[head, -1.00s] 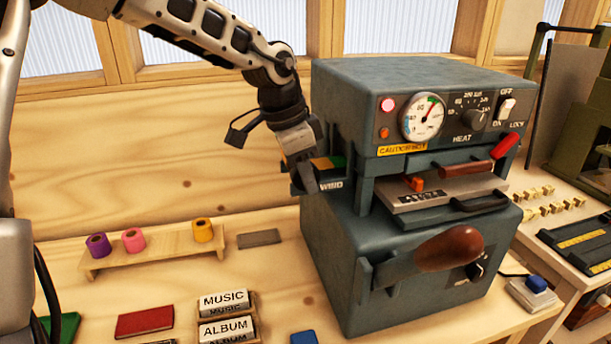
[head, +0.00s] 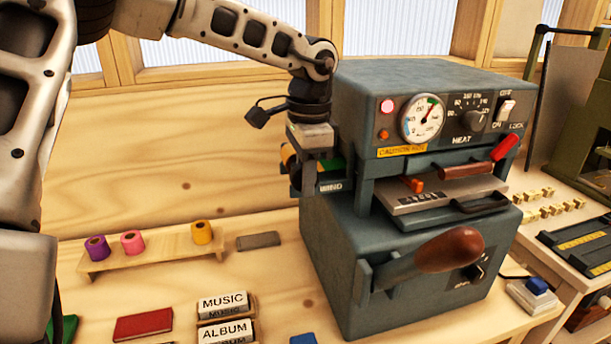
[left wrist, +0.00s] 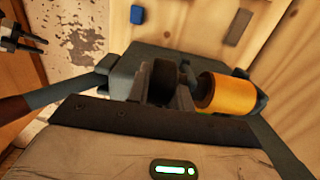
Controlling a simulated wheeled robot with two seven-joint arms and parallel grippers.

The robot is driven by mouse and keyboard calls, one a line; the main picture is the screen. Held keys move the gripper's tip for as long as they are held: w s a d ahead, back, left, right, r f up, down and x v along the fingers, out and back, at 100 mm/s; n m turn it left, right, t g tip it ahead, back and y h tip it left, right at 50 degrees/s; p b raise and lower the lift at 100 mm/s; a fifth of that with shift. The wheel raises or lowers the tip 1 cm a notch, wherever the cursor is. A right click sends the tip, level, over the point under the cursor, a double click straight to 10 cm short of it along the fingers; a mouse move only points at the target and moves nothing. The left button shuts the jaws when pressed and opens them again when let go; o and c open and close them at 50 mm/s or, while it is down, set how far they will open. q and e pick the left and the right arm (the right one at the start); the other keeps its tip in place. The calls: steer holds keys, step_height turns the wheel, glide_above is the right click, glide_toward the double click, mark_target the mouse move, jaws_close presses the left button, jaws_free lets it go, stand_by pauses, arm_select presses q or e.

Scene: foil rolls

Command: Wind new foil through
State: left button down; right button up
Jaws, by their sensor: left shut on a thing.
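The dark grey foil machine (head: 330,240) stands on the bench with a WIND label (head: 331,187) on its left side. My left gripper (head: 316,176) is at that side, shut on what looks like a dark winding knob (left wrist: 166,80). A gold foil roll (left wrist: 222,92) is mounted right beside the fingers; its edge also shows in the head view (head: 289,157). The fingers hide much of the knob and foil path. Purple (head: 97,247), pink (head: 133,242) and gold (head: 202,232) rolls stand on a wooden rack (head: 150,254). A part at the left wrist view's upper left may be my right gripper (left wrist: 30,40).
A brown-knobbed lever (head: 450,250) juts out from the machine's front. MUSIC and ALBUM type blocks (head: 224,303), a red book (head: 143,323) and a grey slab (head: 259,240) lie on the bench. A lit pink lamp (head: 388,105) and CAUTION HOT label (head: 402,150) mark the machine.

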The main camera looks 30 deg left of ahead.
arm_select(q)
steer(key=c, duration=1.2)
jaws_free()
steer(key=shift+c, duration=0.2)
step_height(320, 180, up, 16)
steer(key=shift+w+d, duration=0.25)
